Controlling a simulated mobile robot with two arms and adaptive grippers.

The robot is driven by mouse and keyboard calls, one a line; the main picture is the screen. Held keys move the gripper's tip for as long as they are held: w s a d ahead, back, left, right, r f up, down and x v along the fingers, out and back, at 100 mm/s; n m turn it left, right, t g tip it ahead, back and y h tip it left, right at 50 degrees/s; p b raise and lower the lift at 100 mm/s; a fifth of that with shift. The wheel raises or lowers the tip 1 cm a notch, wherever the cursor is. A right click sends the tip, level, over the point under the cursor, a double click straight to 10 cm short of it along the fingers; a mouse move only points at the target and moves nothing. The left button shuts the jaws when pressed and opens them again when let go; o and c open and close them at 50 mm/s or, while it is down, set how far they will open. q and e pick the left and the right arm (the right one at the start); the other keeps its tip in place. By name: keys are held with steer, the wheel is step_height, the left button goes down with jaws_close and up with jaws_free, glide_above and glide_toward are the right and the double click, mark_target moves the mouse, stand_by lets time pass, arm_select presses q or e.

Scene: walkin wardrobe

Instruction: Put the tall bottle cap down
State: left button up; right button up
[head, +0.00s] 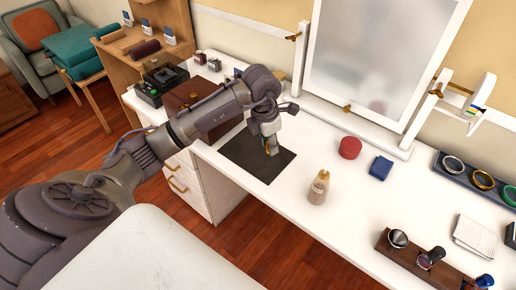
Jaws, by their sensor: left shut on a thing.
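My left gripper (272,149) reaches down over the dark square mat (255,160) on the white dressing table. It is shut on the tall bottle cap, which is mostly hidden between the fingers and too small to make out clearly. I cannot tell whether the cap touches the mat. A pale bottle (318,190) with a gold-coloured neck stands upright on the table to the right of the mat, apart from the gripper. My right gripper is not in view.
A round red box (350,147) and a blue box (381,168) lie behind the bottle. A brown box (196,97) stands left of the mat. A framed mirror (385,60) rises at the back. A wooden stand (418,264) is at the right. The table's front middle is clear.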

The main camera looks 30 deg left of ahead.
mark_target(261, 159)
arm_select(q)
steer(key=a+f, duration=0.1)
steer(key=a, duration=0.2)
steer(key=shift+w+f, duration=0.1)
steer(key=shift+f, duration=0.25)
steer(key=shift+a+f, duration=0.3)
steer(key=shift+f, duration=0.05)
step_height(261, 159, down, 3)
steer(key=shift+d+f+p, duration=0.1)
steer(key=shift+f+p, duration=0.05)
steer(key=shift+p, duration=0.3)
steer(key=shift+f, duration=0.45)
steer(key=o, duration=0.8)
steer(key=shift+o, duration=0.2)
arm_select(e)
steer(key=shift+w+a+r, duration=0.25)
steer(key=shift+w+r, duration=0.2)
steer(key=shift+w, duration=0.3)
arm_select(q)
steer(key=shift+r, duration=0.1)
